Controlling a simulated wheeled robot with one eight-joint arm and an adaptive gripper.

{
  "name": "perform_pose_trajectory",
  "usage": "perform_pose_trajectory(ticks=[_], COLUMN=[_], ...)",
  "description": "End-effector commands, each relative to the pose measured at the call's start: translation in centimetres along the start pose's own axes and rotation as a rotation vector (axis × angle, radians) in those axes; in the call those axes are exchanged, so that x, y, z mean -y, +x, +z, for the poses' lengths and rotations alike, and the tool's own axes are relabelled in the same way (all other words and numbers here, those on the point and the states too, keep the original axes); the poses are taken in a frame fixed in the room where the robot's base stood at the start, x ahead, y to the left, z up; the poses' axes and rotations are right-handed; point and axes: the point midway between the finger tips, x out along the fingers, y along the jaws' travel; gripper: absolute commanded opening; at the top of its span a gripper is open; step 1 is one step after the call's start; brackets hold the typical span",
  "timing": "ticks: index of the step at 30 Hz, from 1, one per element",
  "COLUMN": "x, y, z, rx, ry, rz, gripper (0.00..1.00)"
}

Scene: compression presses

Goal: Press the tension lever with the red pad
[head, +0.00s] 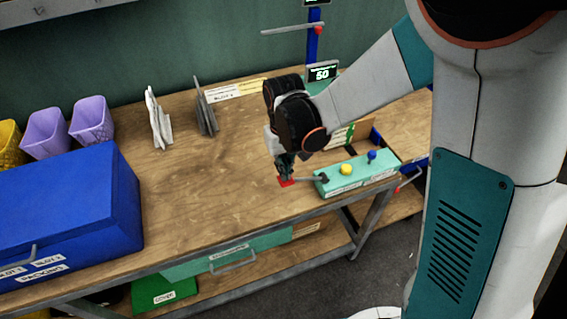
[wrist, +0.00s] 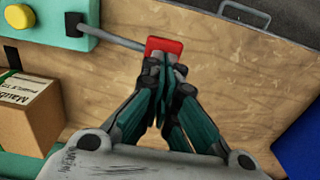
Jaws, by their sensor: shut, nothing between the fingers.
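The tension lever (wrist: 118,36) is a grey rod that sticks out from the side of a teal control box (head: 355,174). Its red pad (head: 287,182) is at the rod's free end, and it also shows in the wrist view (wrist: 165,45). My gripper (head: 284,174) is shut and empty, pointing down. Its fingertips are right at the red pad and cover part of it in the wrist view. I cannot tell whether they touch the pad.
The box carries a yellow button (head: 346,169) and a blue knob (head: 371,155). A cardboard box (wrist: 30,112) stands behind it. A display reading 50 (head: 322,73) is at the back. A blue chest (head: 70,215) stands at left. The middle of the wooden bench (head: 220,170) is clear.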

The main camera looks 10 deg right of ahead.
Motion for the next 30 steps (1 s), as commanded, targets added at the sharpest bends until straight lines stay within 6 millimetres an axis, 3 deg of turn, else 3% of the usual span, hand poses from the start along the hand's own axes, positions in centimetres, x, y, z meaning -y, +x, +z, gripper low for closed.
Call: perform_pose_trajectory(ticks=[11,30], x=[0.1,1.3], y=[0.1,2.4], z=[0.0,0.0], rx=[0.0,0.0], ry=[0.0,0.0], rz=[0.004,0.128], gripper=[0.0,0.0])
